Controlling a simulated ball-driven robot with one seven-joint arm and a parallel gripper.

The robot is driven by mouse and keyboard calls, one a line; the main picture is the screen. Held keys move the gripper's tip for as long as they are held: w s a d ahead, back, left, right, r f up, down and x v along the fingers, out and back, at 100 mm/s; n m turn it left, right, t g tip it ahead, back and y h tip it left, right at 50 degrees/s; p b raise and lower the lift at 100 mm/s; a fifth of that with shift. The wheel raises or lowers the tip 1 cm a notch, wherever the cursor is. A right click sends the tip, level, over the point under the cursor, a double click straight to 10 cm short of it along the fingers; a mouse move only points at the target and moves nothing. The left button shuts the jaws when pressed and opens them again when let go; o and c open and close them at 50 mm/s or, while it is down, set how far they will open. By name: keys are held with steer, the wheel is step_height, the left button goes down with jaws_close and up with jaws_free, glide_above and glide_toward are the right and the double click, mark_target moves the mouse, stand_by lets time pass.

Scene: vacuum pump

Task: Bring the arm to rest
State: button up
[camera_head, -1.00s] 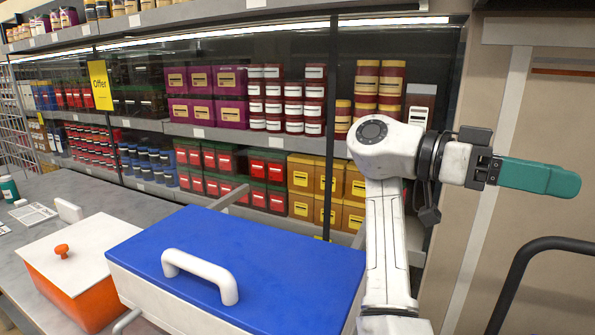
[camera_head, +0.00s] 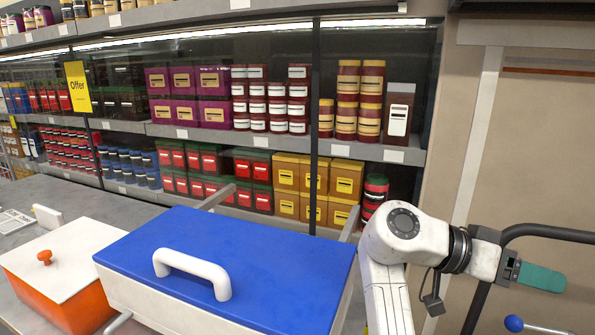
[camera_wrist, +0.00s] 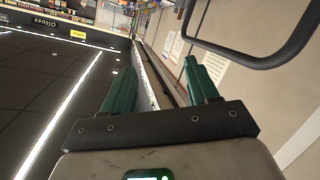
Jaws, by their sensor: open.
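My gripper (camera_head: 541,277) is at the lower right in the head view, at the end of my white arm, with its green fingers pointing right. In the wrist view my gripper (camera_wrist: 160,88) shows two green fingers spread apart with nothing between them. It is away from the shelves and the boxes, in front of the beige wall.
A white box with a blue lid (camera_head: 240,262) stands in front of me. An orange box with a white lid (camera_head: 60,290) is at its left. Stocked shelves (camera_head: 240,137) run behind. A black rail (camera_head: 555,232) is close to my gripper in the head view.

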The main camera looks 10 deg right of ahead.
steer(key=s+f+n+t+y, duration=0.2)
steer(key=f+n+t, duration=0.25)
steer(key=f, duration=0.65)
steer(key=s+f+n+t+y, duration=0.15)
steer(key=f+n+t, duration=0.35)
steer(key=f, duration=0.5)
steer(key=s+a+f+n+t+y+b, duration=0.1)
steer(key=s+a+f+n+y, duration=0.35)
steer(key=a+f, duration=0.2)
steer(key=s+a+f+n+t+y, duration=0.1)
steer(key=s+a+f+n+y, duration=0.25)
steer(key=a+f+y, duration=0.35)
steer(key=s+f+g+h+b, duration=0.15)
steer(key=s+f+b, duration=0.35)
steer(key=f+b, duration=1.3)
steer(key=s+f+g+b, duration=0.3)
steer(key=s+f+b, duration=0.3)
steer(key=f+b, duration=1.15)
step_height(320, 180, up, 20)
steer(key=p, duration=2.5)
steer(key=shift+w+d+r+m, duration=0.25)
steer(key=shift+w+m, duration=0.05)
steer(key=shift+m, duration=0.15)
